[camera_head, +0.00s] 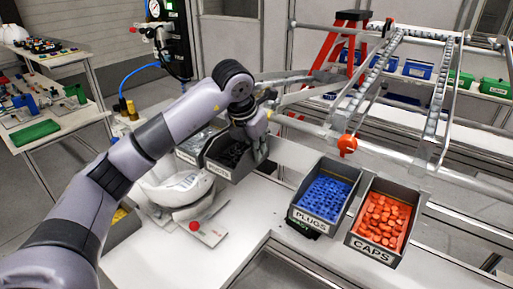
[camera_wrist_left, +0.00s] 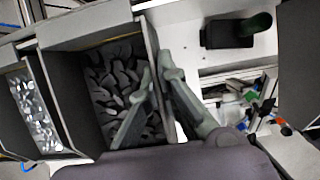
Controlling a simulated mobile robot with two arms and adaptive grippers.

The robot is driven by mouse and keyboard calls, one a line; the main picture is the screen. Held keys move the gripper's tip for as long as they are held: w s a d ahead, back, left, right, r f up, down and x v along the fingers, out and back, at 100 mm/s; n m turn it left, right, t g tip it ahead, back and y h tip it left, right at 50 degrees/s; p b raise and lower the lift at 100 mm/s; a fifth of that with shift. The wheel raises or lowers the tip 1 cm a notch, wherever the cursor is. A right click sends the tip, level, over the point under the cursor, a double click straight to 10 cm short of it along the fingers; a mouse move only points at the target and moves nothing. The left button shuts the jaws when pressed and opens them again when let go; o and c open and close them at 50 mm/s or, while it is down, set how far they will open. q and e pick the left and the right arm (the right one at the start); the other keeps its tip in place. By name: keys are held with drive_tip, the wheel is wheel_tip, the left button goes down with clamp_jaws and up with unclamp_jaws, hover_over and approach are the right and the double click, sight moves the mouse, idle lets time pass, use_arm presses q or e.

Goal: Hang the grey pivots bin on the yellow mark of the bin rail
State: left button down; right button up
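The grey pivots bin (camera_head: 222,171), full of dark parts, is left of centre in the head view, beside another labelled grey bin (camera_head: 188,156). In the left wrist view the pivots bin (camera_wrist_left: 72,95) fills the left middle. My left gripper (camera_head: 257,153) is at its right wall. In the wrist view the fingers (camera_wrist_left: 157,70) straddle that wall, one inside and one outside, their tips close against it. A thin yellow strip (camera_wrist_left: 95,42) runs along the bin's upper edge there; whether it is the rail mark I cannot tell. My right gripper is out of view.
The rail (camera_head: 300,127) runs right, with the blue plugs bin (camera_head: 298,214) and orange caps bin (camera_head: 362,247) at its right part. A white helmet shell (camera_head: 165,190) sits left of centre on the white bench. Red and metal framework stands behind.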

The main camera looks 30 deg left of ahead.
use_arm(q)
drive_tip(key=shift+f, duration=0.1)
idle(0.3)
drive_tip(key=c, duration=1.7)
unclamp_jaws()
